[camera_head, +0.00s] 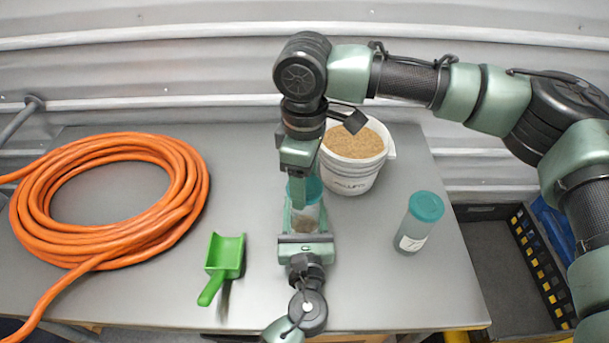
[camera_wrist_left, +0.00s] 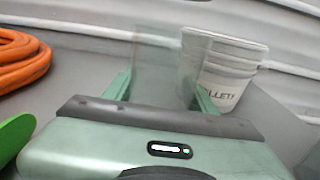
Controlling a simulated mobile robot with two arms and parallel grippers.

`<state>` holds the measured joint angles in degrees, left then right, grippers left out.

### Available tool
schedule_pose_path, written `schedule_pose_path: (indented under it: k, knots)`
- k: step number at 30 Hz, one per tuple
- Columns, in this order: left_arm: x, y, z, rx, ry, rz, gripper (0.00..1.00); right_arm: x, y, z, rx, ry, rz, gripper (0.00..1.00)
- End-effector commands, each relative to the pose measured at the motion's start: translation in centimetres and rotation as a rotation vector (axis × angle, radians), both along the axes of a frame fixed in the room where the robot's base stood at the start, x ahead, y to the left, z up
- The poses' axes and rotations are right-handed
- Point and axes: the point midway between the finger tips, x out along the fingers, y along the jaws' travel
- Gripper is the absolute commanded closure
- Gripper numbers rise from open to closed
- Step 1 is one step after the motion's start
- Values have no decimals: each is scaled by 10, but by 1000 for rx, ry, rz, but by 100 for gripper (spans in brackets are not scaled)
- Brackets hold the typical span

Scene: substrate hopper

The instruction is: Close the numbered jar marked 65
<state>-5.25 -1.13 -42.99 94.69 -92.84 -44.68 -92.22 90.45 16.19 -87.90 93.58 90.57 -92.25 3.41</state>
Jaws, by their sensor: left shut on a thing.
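A clear jar (camera_head: 306,218) with some brownish contents low inside stands upright over the table. My left gripper (camera_head: 305,212), reaching in from the front, is shut on its body. In the left wrist view the clear jar (camera_wrist_left: 165,75) stands between the two fingers. A teal lid (camera_head: 309,189) is at the jar's top; I cannot tell whether it is seated. My right gripper (camera_head: 300,172) points down from above, right at the lid; its fingertips are partly hidden. A second jar with a teal lid (camera_head: 425,207) stands at the right. Its label (camera_head: 412,243) is too small to read.
A white bucket of tan pellets (camera_head: 340,180) stands just behind the held jar. A coiled orange hose (camera_head: 110,255) covers the left of the grey table (camera_head: 370,290). A green scoop (camera_head: 224,258) lies left of the jar. A dark crate (camera_head: 530,250) is beyond the table's right edge.

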Motion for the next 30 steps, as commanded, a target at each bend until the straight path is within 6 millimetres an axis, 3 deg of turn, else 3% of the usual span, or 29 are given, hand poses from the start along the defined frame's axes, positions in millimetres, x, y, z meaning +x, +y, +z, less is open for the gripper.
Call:
schedule_pose_path:
  k: [15, 30]
  knots:
    - [0, 0, 0, 0, 0, 0, 100, 0, 0, -1, 1, -1, 0, 76]
    - [0, 0, 0, 0, 0, 0, 100, 0, 0, -19, 1, -1, 0, 76]
